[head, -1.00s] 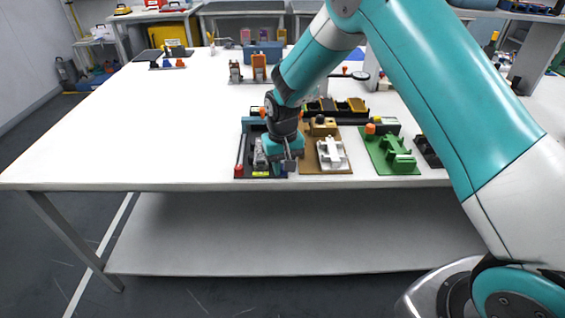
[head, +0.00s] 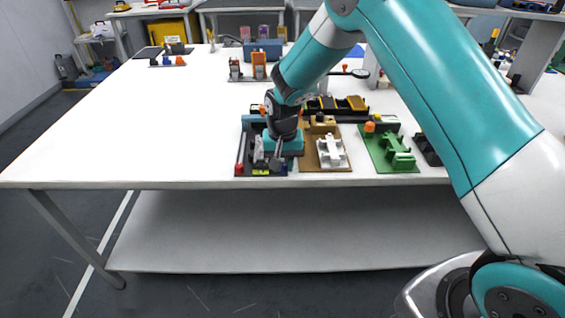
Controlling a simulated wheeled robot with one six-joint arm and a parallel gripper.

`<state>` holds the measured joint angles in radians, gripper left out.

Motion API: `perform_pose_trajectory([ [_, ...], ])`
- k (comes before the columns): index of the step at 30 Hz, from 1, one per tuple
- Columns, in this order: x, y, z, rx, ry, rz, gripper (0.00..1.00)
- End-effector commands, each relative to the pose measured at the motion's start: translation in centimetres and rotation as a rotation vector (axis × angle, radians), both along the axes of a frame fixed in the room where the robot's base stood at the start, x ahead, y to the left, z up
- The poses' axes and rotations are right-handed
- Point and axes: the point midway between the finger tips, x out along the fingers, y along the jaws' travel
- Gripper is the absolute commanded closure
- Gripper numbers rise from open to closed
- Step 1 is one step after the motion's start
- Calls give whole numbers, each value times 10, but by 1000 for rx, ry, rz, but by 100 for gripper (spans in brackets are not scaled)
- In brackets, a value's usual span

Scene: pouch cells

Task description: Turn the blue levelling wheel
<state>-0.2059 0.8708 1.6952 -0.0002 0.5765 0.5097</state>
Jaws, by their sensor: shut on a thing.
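My gripper (head: 277,164) points down over the front right part of a dark fixture plate (head: 241,155) near the table's front edge. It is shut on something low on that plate. The blue levelling wheel cannot be made out; the fingers and the teal gripper body cover the spot where they grip. The plate bears a red knob (head: 239,168) at its front left corner, a grey metal part (head: 259,150) left of the gripper, and a yellow level strip (head: 261,172) along the front.
Right next to the plate is a brown board (head: 312,167) with a white fixture (head: 331,152). Farther right is a green board (head: 377,160) with an orange knob. A black tray with yellow blocks (head: 357,104) stands behind. The table (head: 130,140) is clear on the left.

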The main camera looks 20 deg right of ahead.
Motion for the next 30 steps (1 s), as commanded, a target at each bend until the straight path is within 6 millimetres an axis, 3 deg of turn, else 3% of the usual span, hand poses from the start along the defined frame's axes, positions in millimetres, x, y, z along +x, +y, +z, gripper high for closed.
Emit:
perform_pose_trajectory([
  [2, 1, 0, 1, 1, -4, 0, 96],
  [3, 1, 0, 1, 1, -4, 0, 66],
  [4, 1, 0, 1, 1, -4, 0, 62],
  [12, 1, 0, 1, 0, -2, 1, 62],
  [17, 1, 0, 15, 1, -6, 1, 62],
  [30, 1, 0, 121, 2, -8, 0, 62],
])
